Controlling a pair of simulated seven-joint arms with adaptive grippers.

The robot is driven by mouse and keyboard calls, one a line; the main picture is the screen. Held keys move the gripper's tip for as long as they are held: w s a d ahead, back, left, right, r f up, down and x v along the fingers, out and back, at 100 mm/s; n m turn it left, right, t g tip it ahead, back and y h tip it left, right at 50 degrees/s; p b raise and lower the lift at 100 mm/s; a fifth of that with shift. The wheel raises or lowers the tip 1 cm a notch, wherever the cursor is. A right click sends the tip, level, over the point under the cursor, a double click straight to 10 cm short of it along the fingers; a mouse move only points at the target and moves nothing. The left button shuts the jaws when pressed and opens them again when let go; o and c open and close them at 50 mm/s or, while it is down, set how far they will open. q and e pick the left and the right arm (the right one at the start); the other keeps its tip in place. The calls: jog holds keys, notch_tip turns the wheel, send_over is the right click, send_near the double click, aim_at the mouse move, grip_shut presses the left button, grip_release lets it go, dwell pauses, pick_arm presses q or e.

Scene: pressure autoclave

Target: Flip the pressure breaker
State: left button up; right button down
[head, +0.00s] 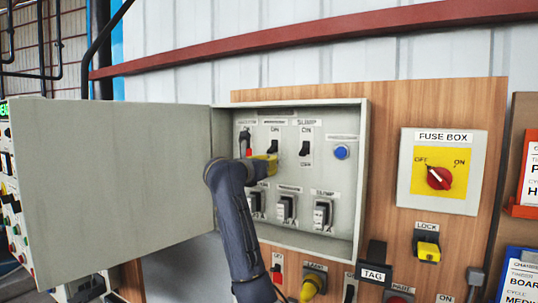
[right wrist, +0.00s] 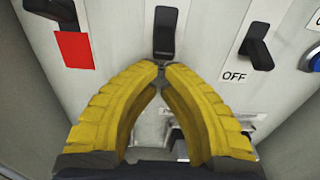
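The open grey panel box (head: 362,190) holds an upper row of black toggle switches. The middle switch (head: 274,146) has a blurred label that may read pressure; it also shows in the right wrist view (right wrist: 166,32). My right gripper (head: 268,165) has yellow fingers, just below this switch. In the right wrist view its fingertips (right wrist: 160,68) meet, with nothing held between them. They are at the lower end of the switch; I cannot tell whether they touch it. My left gripper is out of view.
The sump switch (head: 305,148) and a blue button (head: 341,152) are to the right. A red tag (right wrist: 73,49) hangs at the left switch. Lower breakers (head: 286,208) sit below. The box door (head: 115,180) stands open left. A fuse box (head: 440,170) is further right.

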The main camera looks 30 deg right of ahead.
jog(key=shift+r, duration=1.35)
jog(key=shift+s+a+f, duration=0.3)
jog(key=shift+s+a, duration=0.1)
jog(key=shift+a, duration=0.3)
jog(key=shift+s+a+f, duration=0.3)
jog(key=shift+s+a, duration=0.05)
jog(key=shift+a, duration=0.35)
jog(key=shift+v, duration=2.9)
